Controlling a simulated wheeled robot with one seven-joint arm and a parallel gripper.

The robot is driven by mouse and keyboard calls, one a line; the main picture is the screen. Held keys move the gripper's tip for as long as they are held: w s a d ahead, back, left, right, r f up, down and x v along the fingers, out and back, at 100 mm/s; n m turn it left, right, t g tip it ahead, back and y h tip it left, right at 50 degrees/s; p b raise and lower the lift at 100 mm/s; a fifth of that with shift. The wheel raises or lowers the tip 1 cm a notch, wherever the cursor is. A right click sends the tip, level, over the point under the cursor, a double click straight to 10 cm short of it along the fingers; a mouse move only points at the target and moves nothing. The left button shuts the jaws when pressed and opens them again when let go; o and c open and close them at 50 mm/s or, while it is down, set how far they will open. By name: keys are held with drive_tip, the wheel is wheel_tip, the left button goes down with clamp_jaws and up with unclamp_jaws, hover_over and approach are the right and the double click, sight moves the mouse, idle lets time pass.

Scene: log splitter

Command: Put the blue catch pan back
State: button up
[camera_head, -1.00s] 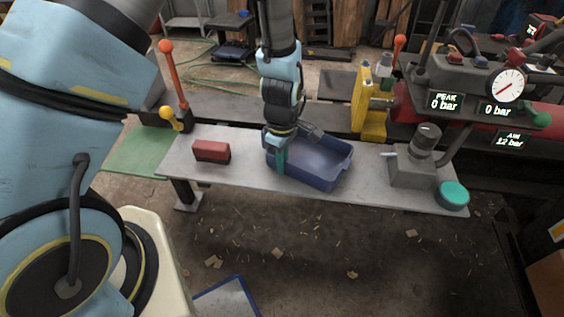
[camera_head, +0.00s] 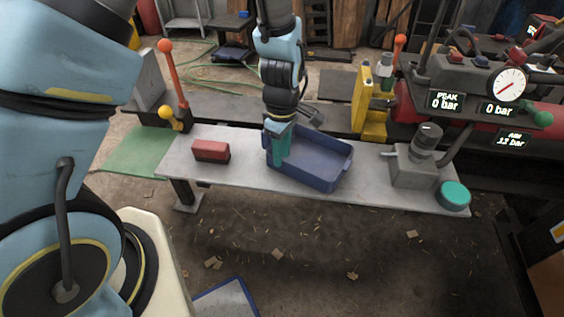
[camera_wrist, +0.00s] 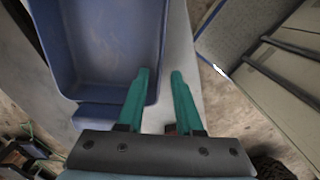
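The blue catch pan (camera_head: 325,172) is an open rectangular tray, sitting upright on the grey bench top. It fills the upper left of the wrist view (camera_wrist: 100,45). My gripper (camera_head: 279,158) is at the pan's left end, pointing down, with teal fingers. In the wrist view my gripper (camera_wrist: 161,72) is open, with a gap between the fingertips. One finger shows over the inside of the pan and the other outside its side wall, so the rim lies between them in that view. I cannot tell how far the fingertips are above the rim.
The bench (camera_head: 240,181) also carries a red block (camera_head: 211,151) on the left, a grey pump unit (camera_head: 413,165) and a teal round cap (camera_head: 453,195) on the right. A yellow wedge (camera_head: 373,105) stands behind. An orange lever (camera_head: 172,75) rises at back left.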

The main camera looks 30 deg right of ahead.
wheel_tip(320, 180, up, 8)
drive_tip(key=w+a+r+m, duration=0.1)
drive_tip(key=w+a+r, duration=0.1)
drive_tip(key=w+a, duration=0.35)
drive_tip(key=w+a+r+m, duration=0.1)
drive_tip(key=w+a+r, duration=0.2)
drive_tip(key=a, duration=0.5)
drive_tip(key=a+r+m+t, duration=0.1)
drive_tip(key=a+r+m, duration=0.2)
drive_tip(key=a, duration=1.6)
drive_tip(key=shift+r+m+t+b, duration=0.2)
drive_tip(key=shift+m+t+b, duration=0.15)
drive_tip(key=shift+m, duration=0.55)
drive_tip(key=shift+w, duration=0.1)
